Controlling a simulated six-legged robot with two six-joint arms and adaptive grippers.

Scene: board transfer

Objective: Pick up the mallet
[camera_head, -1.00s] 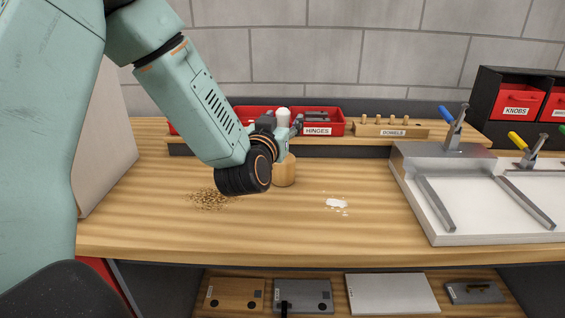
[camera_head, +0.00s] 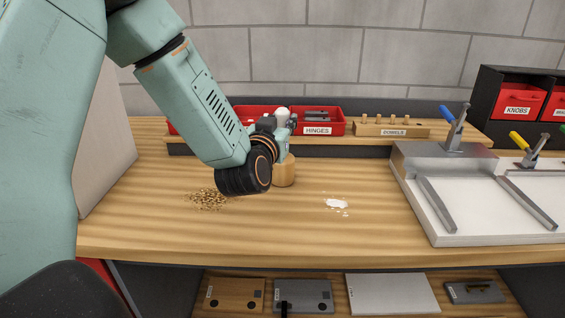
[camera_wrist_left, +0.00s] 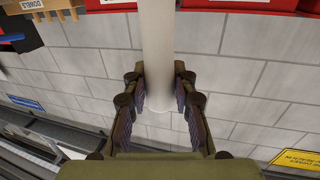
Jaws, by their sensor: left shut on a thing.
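The mallet stands upright on the workbench, with its wooden head (camera_head: 284,172) down and the white end of its handle (camera_head: 282,113) up. My left gripper (camera_head: 284,126) is shut on the handle above the head, and the wrist partly hides the mallet. In the left wrist view, the pale handle (camera_wrist_left: 158,40) runs between the two fingers of the left gripper (camera_wrist_left: 158,78). The head rests on the bench as far as I can tell. My right gripper is not in view.
Behind the mallet are a red hinges bin (camera_head: 330,126) and a dowels rack (camera_head: 391,129) on a raised shelf. Wood shavings (camera_head: 208,200) and a white spill (camera_head: 336,204) lie on the bench (camera_head: 300,235). A clamp fixture (camera_head: 440,234) stands at the right.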

